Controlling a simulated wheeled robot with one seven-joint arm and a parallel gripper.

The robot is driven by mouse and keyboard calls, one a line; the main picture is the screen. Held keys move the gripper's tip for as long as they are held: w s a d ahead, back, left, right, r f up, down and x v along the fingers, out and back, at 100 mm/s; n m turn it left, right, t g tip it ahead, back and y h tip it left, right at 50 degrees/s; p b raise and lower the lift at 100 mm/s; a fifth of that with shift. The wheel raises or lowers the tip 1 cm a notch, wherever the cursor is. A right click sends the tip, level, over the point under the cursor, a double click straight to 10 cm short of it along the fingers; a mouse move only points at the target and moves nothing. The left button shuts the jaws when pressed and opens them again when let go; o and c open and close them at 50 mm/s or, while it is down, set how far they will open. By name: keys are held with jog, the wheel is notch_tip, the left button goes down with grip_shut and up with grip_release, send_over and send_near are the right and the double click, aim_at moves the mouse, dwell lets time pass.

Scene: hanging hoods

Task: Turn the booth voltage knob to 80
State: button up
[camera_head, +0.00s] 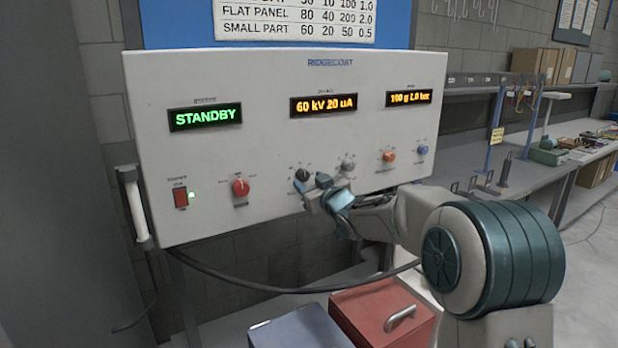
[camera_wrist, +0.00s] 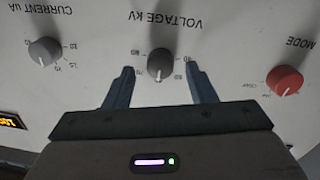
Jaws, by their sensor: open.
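The booth voltage knob (camera_head: 302,175) is dark grey and sits low on the white control panel, below the amber display (camera_head: 323,104) reading 60 kV 20 uA. In the wrist view the voltage knob (camera_wrist: 160,64) stands under the upside-down label VOLTAGE KV. My gripper (camera_head: 314,188) is at the panel by this knob. In the wrist view its two fingers (camera_wrist: 160,78) are spread, one on each side of the knob, with visible gaps.
The red mode knob (camera_head: 240,187) and grey current knob (camera_head: 348,165) flank the voltage knob. Orange (camera_head: 389,156) and blue (camera_head: 422,150) knobs are farther right. A green display (camera_head: 205,116) reads STANDBY. A red box (camera_head: 380,315) stands below, and a cable (camera_head: 290,289) hangs under the panel.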

jog(key=shift+w+a, duration=0.4)
jog(key=shift+w, duration=0.2)
jog(key=shift+c, duration=0.3)
jog(key=c, duration=0.9)
